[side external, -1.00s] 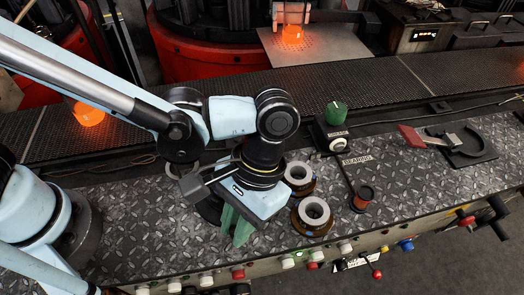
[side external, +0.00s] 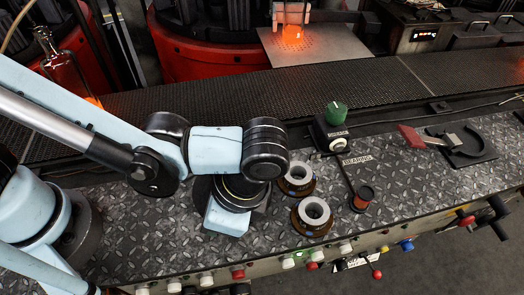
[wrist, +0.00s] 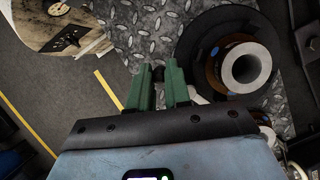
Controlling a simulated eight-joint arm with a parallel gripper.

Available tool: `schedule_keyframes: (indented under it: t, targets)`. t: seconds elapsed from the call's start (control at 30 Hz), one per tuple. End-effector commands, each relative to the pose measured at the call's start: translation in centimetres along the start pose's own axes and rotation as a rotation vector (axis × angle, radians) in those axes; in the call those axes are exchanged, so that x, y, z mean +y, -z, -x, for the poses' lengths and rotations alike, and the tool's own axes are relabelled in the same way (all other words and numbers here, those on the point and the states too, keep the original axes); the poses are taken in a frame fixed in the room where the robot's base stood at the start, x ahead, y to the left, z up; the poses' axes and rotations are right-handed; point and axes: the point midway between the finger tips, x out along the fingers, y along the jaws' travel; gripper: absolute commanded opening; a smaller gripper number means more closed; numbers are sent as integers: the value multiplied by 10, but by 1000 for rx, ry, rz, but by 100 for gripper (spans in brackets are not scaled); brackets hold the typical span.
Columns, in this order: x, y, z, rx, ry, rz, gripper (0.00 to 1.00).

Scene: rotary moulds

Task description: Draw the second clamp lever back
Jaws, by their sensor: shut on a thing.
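My gripper (wrist: 158,80) shows in the wrist view as two green fingers over the edge of the diamond-plate bench, a small gap between them. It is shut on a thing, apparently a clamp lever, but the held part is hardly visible. In the side view my wrist hides the fingers. To the right of the fingers in the wrist view is a grey ring (wrist: 245,68) in a brown and dark round holder. A lever with a red handle (side external: 411,136) stands tilted by a black fixture (side external: 468,146) at the right, away from my gripper.
Two holders with grey rings, one behind (side external: 298,175) and one in front (side external: 314,212), stand right of my wrist. A green-topped box (side external: 333,130) and a small red-topped post (side external: 362,197) stand farther right. Coloured knobs line the bench front (side external: 280,262).

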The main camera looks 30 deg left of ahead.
Motion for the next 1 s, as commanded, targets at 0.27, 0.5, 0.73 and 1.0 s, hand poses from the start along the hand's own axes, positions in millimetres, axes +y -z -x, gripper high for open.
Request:
schedule_keyframes:
  t: [0.27, 0.5, 0.73, 1.0]
  targets:
    - [-6, -7, -2, -1, 89, -212, 0]
    - [-11, -9, -4, -1, 140, -337, 0]
    - [-13, -10, -4, -1, 166, -399, 0]
    - [-14, -10, -4, -1, 173, -415, 0]
